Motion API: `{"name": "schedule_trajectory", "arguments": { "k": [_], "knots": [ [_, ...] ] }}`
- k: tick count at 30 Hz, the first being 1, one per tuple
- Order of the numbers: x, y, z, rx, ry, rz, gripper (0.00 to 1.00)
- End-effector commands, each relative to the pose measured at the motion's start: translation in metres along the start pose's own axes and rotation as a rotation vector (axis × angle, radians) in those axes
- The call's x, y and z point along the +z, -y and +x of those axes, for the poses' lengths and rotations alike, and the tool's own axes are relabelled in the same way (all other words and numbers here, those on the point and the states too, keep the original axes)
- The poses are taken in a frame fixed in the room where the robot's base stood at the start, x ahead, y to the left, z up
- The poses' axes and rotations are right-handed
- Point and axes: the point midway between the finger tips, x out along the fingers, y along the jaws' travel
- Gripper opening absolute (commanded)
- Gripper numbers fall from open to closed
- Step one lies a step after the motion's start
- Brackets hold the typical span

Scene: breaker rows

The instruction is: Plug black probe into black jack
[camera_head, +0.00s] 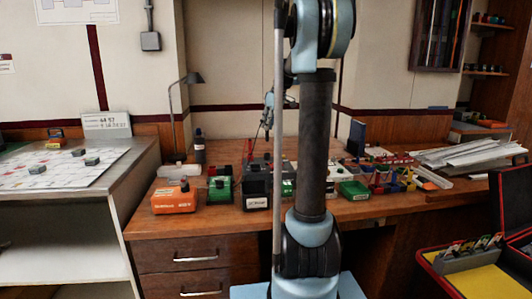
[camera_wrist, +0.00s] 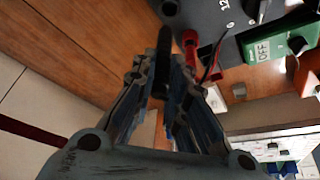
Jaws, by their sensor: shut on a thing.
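My gripper (camera_wrist: 166,88) points toward a dark grey device (camera_wrist: 212,14) in the wrist view. Its blue-grey fingers are closed around a slim black probe (camera_wrist: 164,52), whose far end points at the device's edge. A dark round shape (camera_wrist: 170,7) lies just beyond the probe; I cannot tell whether it is the black jack or whether the probe touches it. A red probe or plug (camera_wrist: 190,42) stands at the device just right of the black probe. In the head view, my gripper (camera_head: 268,112) is small, above the bench and partly behind my arm.
A green switch unit marked OFF (camera_wrist: 270,48) sits right of the device. On the wooden bench (camera_head: 225,218) stand an orange box (camera_head: 174,198), a green box (camera_head: 220,188) and a black box (camera_head: 257,190). A desk lamp (camera_head: 187,80) stands behind at left.

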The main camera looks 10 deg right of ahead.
Motion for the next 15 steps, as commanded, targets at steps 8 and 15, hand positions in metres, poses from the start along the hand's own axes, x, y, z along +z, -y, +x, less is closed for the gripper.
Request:
{"name": "schedule_trajectory", "arguments": {
  "k": [8, 15],
  "knots": [
    [0.014, 0.002, 0.037, -0.001, 0.0, -0.002, 0.0],
    [0.019, 0.002, 0.052, -0.001, 0.0, -0.003, 0.0]
  ]
}}
